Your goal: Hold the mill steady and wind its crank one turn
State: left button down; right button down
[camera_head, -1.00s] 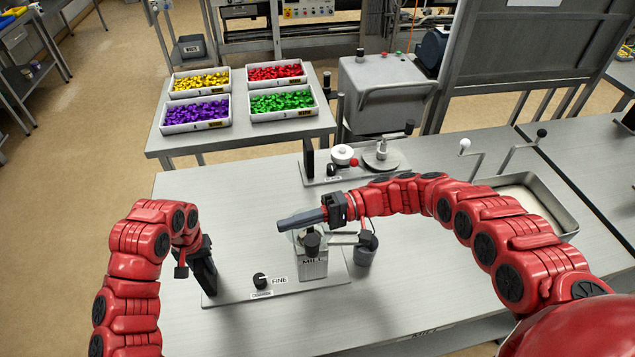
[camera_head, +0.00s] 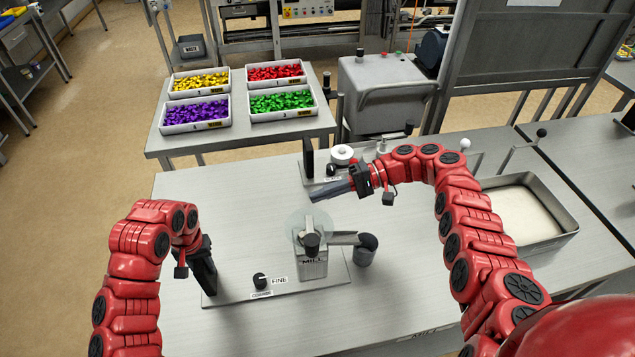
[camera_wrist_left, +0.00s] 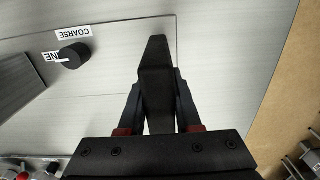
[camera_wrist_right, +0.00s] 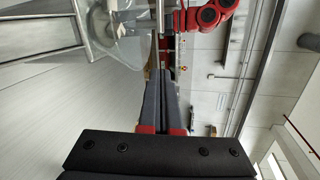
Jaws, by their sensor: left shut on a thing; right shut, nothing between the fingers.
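The mill (camera_head: 313,266) stands on a flat base plate (camera_head: 235,297) on the table. Its grey crank (camera_head: 307,222) lies over the clear round hopper, with the dark knob (camera_head: 312,241) on the near side. My left gripper (camera_head: 205,272) is shut on the black upright handle at the plate's left end; the handle (camera_wrist_left: 154,75) also shows between the fingers in the left wrist view. My right gripper (camera_head: 318,194) is shut and empty, raised behind the mill and apart from the crank. Its closed fingers (camera_wrist_right: 162,85) show in the right wrist view.
A dark cup (camera_head: 366,254) stands under the spout right of the mill. A FINE/COARSE dial (camera_head: 260,281) sits on the plate. Another device (camera_head: 342,153) stands behind my right gripper. A metal tray (camera_head: 540,243) lies at right. Bins of coloured pieces stand on the back table.

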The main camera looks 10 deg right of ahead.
jog(key=w+d+f+m+t+h, duration=0.2)
jog(key=w+f+m+t+h, duration=0.15)
jog(key=f+m+h, duration=0.4)
jog(key=w+h, duration=0.1)
jog(key=w+a+r+h, duration=0.1)
jog(key=w+h, duration=0.1)
jog(key=w+r+g+h, duration=0.1)
jog(key=w, duration=0.1)
jog(key=shift+w+a+h, duration=0.15)
jog(key=shift+w+h, duration=0.05)
jog(key=shift+h, duration=0.15)
jog(key=c, duration=1.5)
grip_release()
jog(key=shift+c, duration=0.2)
